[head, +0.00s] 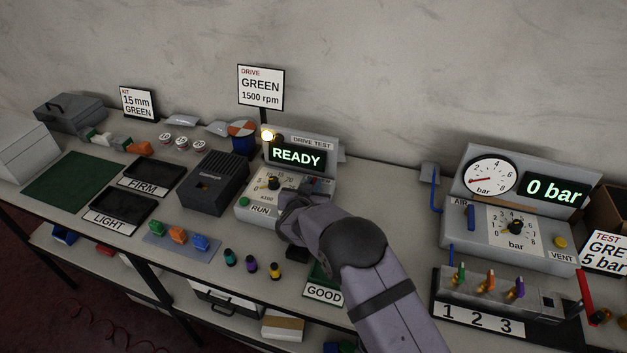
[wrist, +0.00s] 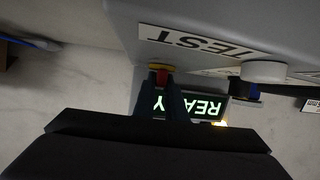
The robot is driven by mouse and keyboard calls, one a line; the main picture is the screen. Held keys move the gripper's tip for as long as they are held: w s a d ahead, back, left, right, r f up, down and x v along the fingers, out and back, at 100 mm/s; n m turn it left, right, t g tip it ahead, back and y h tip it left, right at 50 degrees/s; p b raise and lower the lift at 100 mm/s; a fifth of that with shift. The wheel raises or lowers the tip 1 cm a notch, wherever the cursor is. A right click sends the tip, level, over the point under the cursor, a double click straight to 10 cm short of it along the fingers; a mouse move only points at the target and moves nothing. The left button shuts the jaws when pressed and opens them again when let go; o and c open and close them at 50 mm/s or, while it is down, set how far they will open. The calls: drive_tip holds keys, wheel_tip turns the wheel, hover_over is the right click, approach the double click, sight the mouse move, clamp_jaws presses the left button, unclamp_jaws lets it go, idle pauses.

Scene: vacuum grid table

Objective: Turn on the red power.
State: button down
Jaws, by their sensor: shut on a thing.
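The DRIVE TEST box (head: 330,157) has a lit READY display (head: 296,156), a dial (head: 273,184) and a green button (head: 244,201) by a RUN label. My gripper (head: 297,208) is at the right side of this box, and my arm hides part of the box front. In the wrist view, the fingers of my gripper (wrist: 163,88) are shut on a small red and yellow part, which I take for the red power switch (wrist: 161,69). The switch's exact position is hard to tell. The READY display (wrist: 190,106) appears upside down behind the fingers.
A lamp (head: 267,135) glows beside the display. A dark ventilated box (head: 214,182) stands left of the drive box. Several small coloured parts and a GOOD tray (head: 323,293) lie in front. A pressure station (head: 546,262) reading 0 bar stands at right.

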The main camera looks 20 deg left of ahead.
drive_tip(key=shift+m+h+p, duration=0.4)
drive_tip(key=shift+m+h, duration=0.4)
drive_tip(key=shift+h, duration=0.1)
drive_tip(key=c, duration=1.8)
unclamp_jaws()
drive_tip(key=shift+s, duration=0.1)
drive_tip(key=shift+b+v, duration=1.1)
drive_tip(key=shift+v, duration=2.5)
